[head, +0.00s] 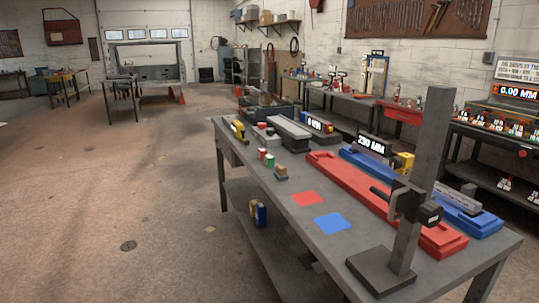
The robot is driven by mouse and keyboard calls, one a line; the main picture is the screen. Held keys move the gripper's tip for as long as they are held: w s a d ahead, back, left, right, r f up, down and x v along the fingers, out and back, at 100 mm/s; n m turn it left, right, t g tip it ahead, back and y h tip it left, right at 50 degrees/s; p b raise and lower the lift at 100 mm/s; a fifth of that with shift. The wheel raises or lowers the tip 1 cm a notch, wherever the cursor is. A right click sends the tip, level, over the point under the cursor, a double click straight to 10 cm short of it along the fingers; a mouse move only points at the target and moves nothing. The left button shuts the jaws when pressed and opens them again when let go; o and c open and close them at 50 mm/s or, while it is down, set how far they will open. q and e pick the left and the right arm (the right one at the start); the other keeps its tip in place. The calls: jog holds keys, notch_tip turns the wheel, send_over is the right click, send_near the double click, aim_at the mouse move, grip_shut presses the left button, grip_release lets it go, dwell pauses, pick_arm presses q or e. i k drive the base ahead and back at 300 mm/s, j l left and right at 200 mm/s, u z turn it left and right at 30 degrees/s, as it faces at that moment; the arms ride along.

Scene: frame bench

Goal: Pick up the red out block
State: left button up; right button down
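A small red block (262,154) stands near the left edge of the workbench, toward its far half. A small green block (270,161) is just in front of it, and a tan block on a dark base (281,173) is nearer still. Any lettering on the blocks is too small to read, so I cannot tell for sure which is the red out block. A flat red square (307,198) and a flat blue square (333,222) lie on the bench top nearer to me. Neither of my grippers shows in the head view.
The workbench (293,215) carries a long red rail (365,192) and a blue rail (372,164). A tall grey post with a clamp (410,200) stands at the near right. A grey bar (289,131) lies beyond the blocks. The floor at left is open.

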aim_at(262, 152)
jog(key=i+j+z, duration=0.2)
jog(key=j, duration=0.15)
jog(key=j+z, duration=0.15)
jog(key=j, duration=0.2)
jog(key=i+j+z, duration=0.2)
jog(key=j, duration=0.15)
jog(key=i+j+z, duration=0.15)
jog(key=j, duration=0.25)
jog(key=i+j+z, duration=0.25)
jog(key=j, duration=0.4)
jog(key=i+j+z, duration=0.3)
jog(key=j, duration=0.4)
jog(key=i+j+z, duration=0.15)
jog(key=j, duration=0.25)
jog(key=i+j+z, duration=0.1)
jog(key=j, duration=0.3)
jog(key=i, duration=0.05)
